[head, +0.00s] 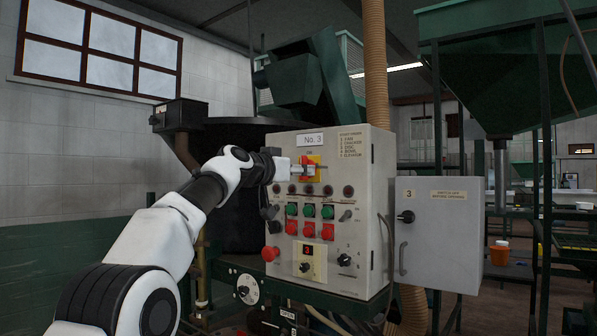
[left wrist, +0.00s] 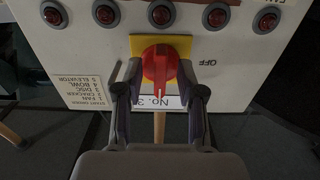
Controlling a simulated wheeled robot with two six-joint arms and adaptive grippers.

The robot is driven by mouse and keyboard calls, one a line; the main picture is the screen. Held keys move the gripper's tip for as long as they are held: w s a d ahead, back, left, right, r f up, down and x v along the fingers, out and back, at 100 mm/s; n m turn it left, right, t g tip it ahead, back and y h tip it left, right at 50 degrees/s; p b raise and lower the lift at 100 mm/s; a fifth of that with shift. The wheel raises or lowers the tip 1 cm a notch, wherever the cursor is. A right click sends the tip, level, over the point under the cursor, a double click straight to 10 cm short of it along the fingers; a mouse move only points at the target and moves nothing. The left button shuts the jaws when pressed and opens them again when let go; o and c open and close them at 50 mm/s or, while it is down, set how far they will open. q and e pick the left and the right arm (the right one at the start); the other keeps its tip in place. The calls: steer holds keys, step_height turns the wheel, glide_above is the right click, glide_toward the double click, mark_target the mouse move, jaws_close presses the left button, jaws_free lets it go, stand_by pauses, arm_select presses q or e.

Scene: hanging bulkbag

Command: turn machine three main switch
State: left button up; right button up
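The main switch (head: 309,171) is a red knob on a yellow plate, under the "No. 3" label (head: 311,140) on the grey control panel (head: 347,205). In the left wrist view, which is upside down, the red knob (left wrist: 160,66) has its bar along the picture's vertical, its white mark toward the "No. 3" label. "OFF" is printed to the right of the plate. My left gripper (left wrist: 161,85) is open, one finger on each side of the knob; small gaps seem to show. In the head view my left gripper (head: 293,170) partly covers the switch. My right gripper is not in view.
Red lamps, green and red push buttons and black selectors sit below the switch. A red mushroom button (head: 270,254) is at the panel's lower left. A grey box (head: 438,234) marked "3" with a black knob stands to the right. Green machine frames surround the panel.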

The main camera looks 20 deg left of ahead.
arm_select(q)
steer(key=shift+s+a+r, duration=0.1)
steer(key=shift+s+r, duration=0.05)
steer(key=v, duration=1.1)
steer(key=shift+s, duration=0.35)
steer(key=shift+a, duration=0.1)
